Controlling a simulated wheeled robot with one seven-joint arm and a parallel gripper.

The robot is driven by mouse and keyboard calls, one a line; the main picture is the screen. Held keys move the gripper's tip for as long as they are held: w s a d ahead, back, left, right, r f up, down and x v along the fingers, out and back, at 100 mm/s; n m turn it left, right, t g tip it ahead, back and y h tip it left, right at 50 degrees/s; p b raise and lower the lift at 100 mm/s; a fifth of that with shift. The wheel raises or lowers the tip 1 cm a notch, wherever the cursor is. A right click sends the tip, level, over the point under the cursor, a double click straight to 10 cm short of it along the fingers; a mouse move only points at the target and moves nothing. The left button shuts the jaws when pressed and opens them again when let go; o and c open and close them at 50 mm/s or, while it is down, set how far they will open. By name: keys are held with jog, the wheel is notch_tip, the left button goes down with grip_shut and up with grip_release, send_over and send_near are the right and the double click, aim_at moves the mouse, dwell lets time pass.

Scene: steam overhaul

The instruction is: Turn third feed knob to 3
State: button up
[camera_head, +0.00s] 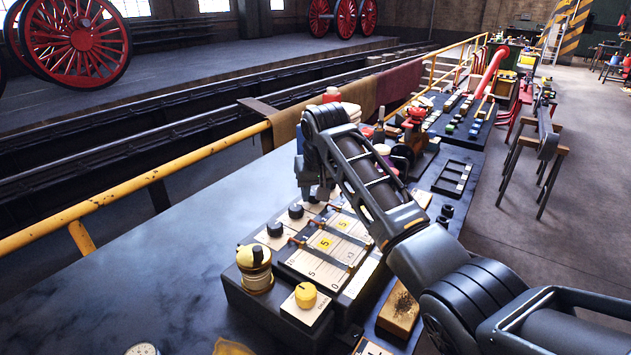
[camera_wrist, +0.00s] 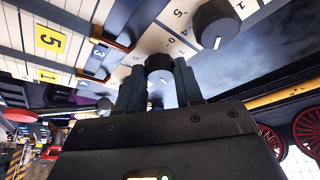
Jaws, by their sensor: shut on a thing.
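My gripper (camera_wrist: 160,78) is shut on a black round knob (camera_wrist: 158,62), with one finger on each side of it in the wrist view. In the head view my gripper (camera_head: 311,192) reaches down at the far end of a row of black knobs and hides the held knob. Two other black knobs, one nearer (camera_head: 275,229) and one beside the gripper (camera_head: 296,211), stand free on the panel (camera_head: 316,268). A large black knob (camera_wrist: 215,22) with a white pointer line shows in the wrist view. The held knob's setting cannot be read.
Number strips with a yellow 5 (camera_wrist: 50,38) lie beside the knobs. A yellow knob (camera_head: 306,294) and a brass-and-yellow fitting (camera_head: 254,266) stand at the panel's near end. A yellow rail (camera_head: 130,202) runs along the bench's left.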

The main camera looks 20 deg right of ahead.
jog(key=shift+a+m+h+p, duration=0.15)
jog(key=shift+m+h+p, duration=0.45)
jog(key=shift+m, duration=1.5)
jog(key=shift+g, duration=0.3)
jog(key=o, duration=1)
jog(key=shift+o, duration=0.2)
jog(key=b+v, duration=0.1)
jog(key=v, duration=0.6)
jog(key=shift+a+r+b, duration=0.2)
jog(key=shift+r+b, duration=0.1)
jog(key=shift+r, duration=0.1)
jog(key=shift+f, duration=0.15)
